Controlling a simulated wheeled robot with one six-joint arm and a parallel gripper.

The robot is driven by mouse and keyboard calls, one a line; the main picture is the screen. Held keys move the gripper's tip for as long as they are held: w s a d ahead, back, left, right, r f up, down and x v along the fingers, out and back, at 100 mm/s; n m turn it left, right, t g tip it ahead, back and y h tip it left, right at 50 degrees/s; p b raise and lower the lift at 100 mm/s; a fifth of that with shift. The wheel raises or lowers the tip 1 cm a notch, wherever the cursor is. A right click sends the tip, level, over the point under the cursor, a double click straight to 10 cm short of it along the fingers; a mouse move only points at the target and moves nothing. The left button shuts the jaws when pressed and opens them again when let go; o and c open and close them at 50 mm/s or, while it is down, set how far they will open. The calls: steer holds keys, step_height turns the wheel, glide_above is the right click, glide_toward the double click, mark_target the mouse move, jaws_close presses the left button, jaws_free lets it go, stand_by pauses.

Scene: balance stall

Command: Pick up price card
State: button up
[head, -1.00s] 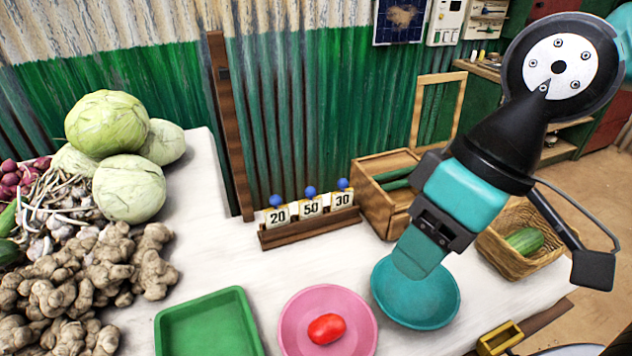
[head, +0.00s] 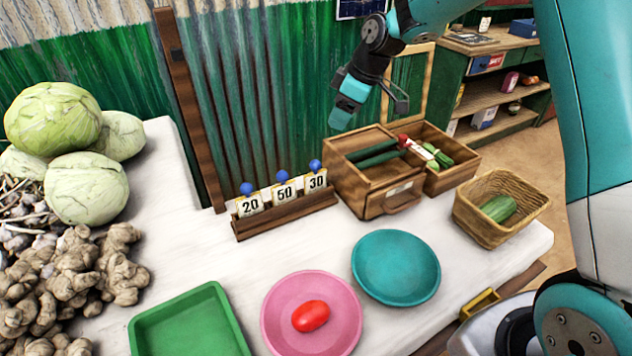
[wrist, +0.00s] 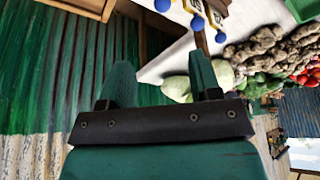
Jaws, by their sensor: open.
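Three price cards stand in a brown wooden rack on the white table: the 20 card (head: 250,205), the 50 card (head: 285,193) and the 30 card (head: 316,181). Each has a blue ball on top. The rack (head: 287,215) is near the wall. My gripper (head: 338,118) is in the air above and behind the wooden box, up and to the right of the cards. In the wrist view my gripper (wrist: 160,82) has its two teal fingers apart with nothing between them. The cards show partly at the top edge of the wrist view, with a card (wrist: 216,16) there.
A wooden box with drawer (head: 390,204) stands right of the rack, holding cucumbers. A teal bowl (head: 396,290), a pink plate (head: 278,325) with a red tomato (head: 310,316), and a green tray (head: 190,325) are in front. A basket (head: 485,228) is at right.

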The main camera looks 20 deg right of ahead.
steer(key=p, duration=0.1)
glide_toward(316, 161)
steer(key=x, duration=0.4)
steer(key=shift+w+f, duration=0.3)
steer(key=shift+p+x, duration=0.9)
steer(key=shift+x, duration=2)
steer(key=shift+s+a, duration=0.1)
steer(key=shift+s, duration=0.1)
jaws_close()
